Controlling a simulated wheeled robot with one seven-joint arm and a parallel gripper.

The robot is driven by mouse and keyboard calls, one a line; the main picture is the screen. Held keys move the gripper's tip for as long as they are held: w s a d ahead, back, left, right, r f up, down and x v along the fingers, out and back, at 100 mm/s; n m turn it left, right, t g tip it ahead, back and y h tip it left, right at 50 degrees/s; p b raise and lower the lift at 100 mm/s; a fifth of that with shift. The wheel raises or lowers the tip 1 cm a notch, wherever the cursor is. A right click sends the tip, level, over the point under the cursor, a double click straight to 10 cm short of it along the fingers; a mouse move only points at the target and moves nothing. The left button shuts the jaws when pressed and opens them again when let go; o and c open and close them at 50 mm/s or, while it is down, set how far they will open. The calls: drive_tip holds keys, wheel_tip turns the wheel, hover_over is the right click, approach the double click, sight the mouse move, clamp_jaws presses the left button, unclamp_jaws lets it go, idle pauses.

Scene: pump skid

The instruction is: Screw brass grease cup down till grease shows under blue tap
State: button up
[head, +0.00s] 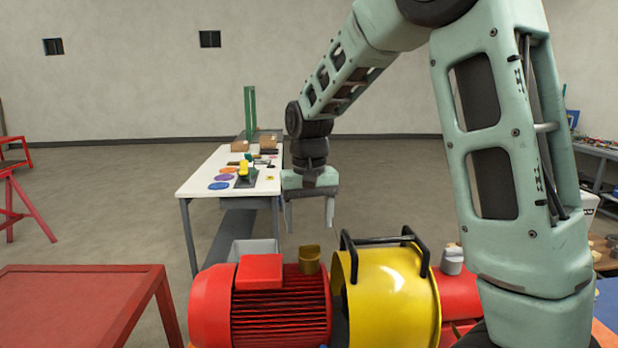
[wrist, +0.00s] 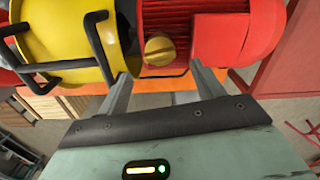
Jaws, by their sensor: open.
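The brass grease cup (head: 309,259) stands upright on top of the red motor (head: 281,306), between its red box and the yellow guard. In the wrist view the brass cup (wrist: 159,50) shows a slotted round top, just beyond the fingertips and roughly centred between them. My gripper (head: 309,229) points down above the cup in the head view, open, with nothing between its fingers; it also shows in the wrist view (wrist: 160,70). The gripper and cup look apart. I cannot make out a blue tap or any grease in either view.
A yellow guard (head: 397,297) with black handles (head: 385,241) stands right beside the cup. A red box (head: 259,271) sits on its left. A grey fitting (head: 452,259) stands further right. A red table (head: 75,300) is at left; a white table (head: 205,180) stands behind.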

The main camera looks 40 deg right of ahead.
sight(309, 243)
wheel_tip(309, 243, up, 12)
drive_tip(key=b, duration=0.2)
drive_tip(key=shift+r, duration=0.25)
idle(1.1)
